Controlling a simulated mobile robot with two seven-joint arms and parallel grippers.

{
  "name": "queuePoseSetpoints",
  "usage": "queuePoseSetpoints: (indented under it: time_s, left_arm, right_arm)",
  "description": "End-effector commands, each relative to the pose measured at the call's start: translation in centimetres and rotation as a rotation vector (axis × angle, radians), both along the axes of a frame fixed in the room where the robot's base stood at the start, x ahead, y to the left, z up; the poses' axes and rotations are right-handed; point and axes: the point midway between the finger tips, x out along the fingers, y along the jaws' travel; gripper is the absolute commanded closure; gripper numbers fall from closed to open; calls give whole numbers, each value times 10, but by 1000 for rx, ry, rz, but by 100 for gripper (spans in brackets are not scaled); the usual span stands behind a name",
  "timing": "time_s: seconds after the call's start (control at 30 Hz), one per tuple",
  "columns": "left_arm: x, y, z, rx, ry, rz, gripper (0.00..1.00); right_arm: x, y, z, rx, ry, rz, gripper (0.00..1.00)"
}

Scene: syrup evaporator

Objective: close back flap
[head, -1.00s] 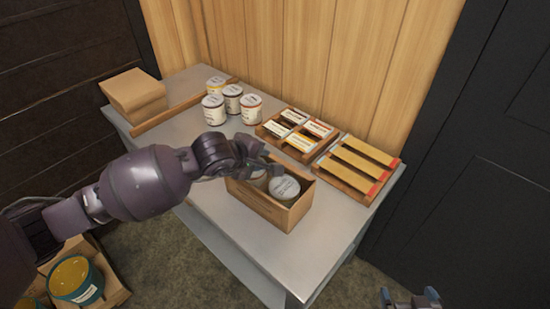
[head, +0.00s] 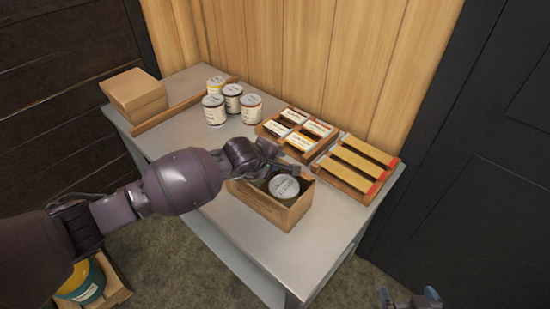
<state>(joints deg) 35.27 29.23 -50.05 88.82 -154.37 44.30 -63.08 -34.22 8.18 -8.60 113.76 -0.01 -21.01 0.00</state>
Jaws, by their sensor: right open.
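An open cardboard box (head: 264,206) stands near the front of the grey table. A can with a pale lid (head: 284,187) sits inside it, at the right. My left gripper (head: 281,165) is over the back edge of the box, just behind the can. It hides much of the box's back side, so the back flap cannot be made out clearly, nor whether the gripper touches it. Its fingers are too small and dark to tell if they are open. My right gripper (head: 411,299) is open and empty at the bottom edge, away from the table.
Several cans (head: 232,98) stand at the back of the table. A wooden tray of labelled packets (head: 297,134) and a tray with long yellow strips (head: 358,165) lie behind the box. A closed carton (head: 134,95) is at the far left. Bare tabletop (head: 335,215) lies right of the box.

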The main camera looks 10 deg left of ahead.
Motion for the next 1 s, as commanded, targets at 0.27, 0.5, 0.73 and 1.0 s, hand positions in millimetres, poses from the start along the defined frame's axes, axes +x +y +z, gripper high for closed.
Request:
queuePoseSetpoints:
  time_s: [0.27, 0.5, 0.73, 1.0]
  left_arm:
    - [0, 0, 0, 0, 0, 0, 100]
    - [0, 0, 0, -2, -3, 0, 100]
    - [-1, 0, -4, -30, -44, 0, 100]
    - [-3, 1, -5, -68, -104, 0, 100]
  right_arm:
    - [1, 0, 1, 0, -2, 0, 0]
    - [-2, 0, -2, 0, 3, -2, 0]
    - [-8, -1, -19, 0, 15, -4, 0]
    - [-8, -1, -37, 0, 21, -2, 0]
